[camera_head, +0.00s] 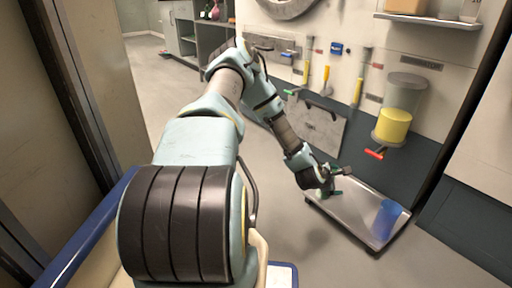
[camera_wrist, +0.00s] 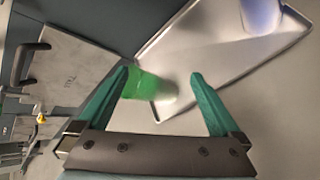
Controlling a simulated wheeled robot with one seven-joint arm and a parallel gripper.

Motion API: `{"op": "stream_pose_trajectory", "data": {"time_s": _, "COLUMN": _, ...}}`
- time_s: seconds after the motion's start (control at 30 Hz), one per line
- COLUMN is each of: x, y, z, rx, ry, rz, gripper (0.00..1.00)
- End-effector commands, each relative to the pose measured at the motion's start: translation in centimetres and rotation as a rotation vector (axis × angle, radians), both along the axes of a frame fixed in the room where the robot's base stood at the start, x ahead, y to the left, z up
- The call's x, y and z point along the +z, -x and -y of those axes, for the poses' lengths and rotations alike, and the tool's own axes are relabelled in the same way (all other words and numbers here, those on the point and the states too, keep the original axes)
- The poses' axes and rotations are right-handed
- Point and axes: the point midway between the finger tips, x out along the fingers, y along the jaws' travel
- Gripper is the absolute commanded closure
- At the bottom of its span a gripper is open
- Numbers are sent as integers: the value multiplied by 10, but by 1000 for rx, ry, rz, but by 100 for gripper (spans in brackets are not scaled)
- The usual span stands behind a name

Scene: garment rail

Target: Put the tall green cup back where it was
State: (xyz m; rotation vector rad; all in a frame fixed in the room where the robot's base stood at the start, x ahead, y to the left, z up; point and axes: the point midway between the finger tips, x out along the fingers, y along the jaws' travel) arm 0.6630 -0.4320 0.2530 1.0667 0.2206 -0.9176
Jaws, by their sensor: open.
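The green cup (camera_wrist: 148,86) is at the tray's near-left corner in the wrist view, with a pale reflection beside it. In the head view only a bit of green (camera_head: 324,193) shows below my gripper (camera_head: 338,172), which hides most of the cup. My gripper, also in the wrist view (camera_wrist: 160,74), is open. The cup lies in the space between its fingers, closer to the left finger; whether it touches that finger I cannot tell. The metal tray (camera_head: 350,212) also fills the upper right of the wrist view (camera_wrist: 212,62).
A blue cup (camera_head: 386,219) stands at the tray's right end, also in the wrist view (camera_wrist: 262,14). Behind is a wall with hanging tools (camera_head: 326,80) and a yellow-and-clear container (camera_head: 393,122). A grey panel (camera_head: 312,128) leans there. Floor left of the tray is clear.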

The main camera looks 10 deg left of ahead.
Motion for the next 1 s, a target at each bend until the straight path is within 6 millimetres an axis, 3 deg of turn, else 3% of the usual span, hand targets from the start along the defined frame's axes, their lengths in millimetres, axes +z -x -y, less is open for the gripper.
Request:
{"op": "stream_pose_trajectory", "data": {"time_s": 0.17, "x": 36, "y": 14, "z": -38, "rx": -316, "ry": -338, "rz": 81, "gripper": 0}}
{"op": "stream_pose_trajectory", "data": {"time_s": 0.47, "x": 111, "y": 53, "z": -132, "rx": -766, "ry": -825, "rz": 126, "gripper": 0}}
{"op": "stream_pose_trajectory", "data": {"time_s": 0.67, "x": 173, "y": 97, "z": -197, "rx": -1023, "ry": -1048, "rz": 100, "gripper": 0}}
{"op": "stream_pose_trajectory", "data": {"time_s": 0.8, "x": 213, "y": 138, "z": -233, "rx": -1184, "ry": -1132, "rz": 72, "gripper": 0}}
{"op": "stream_pose_trajectory", "data": {"time_s": 1.0, "x": 247, "y": 188, "z": -261, "rx": -1340, "ry": -1161, "rz": 54, "gripper": 0}}
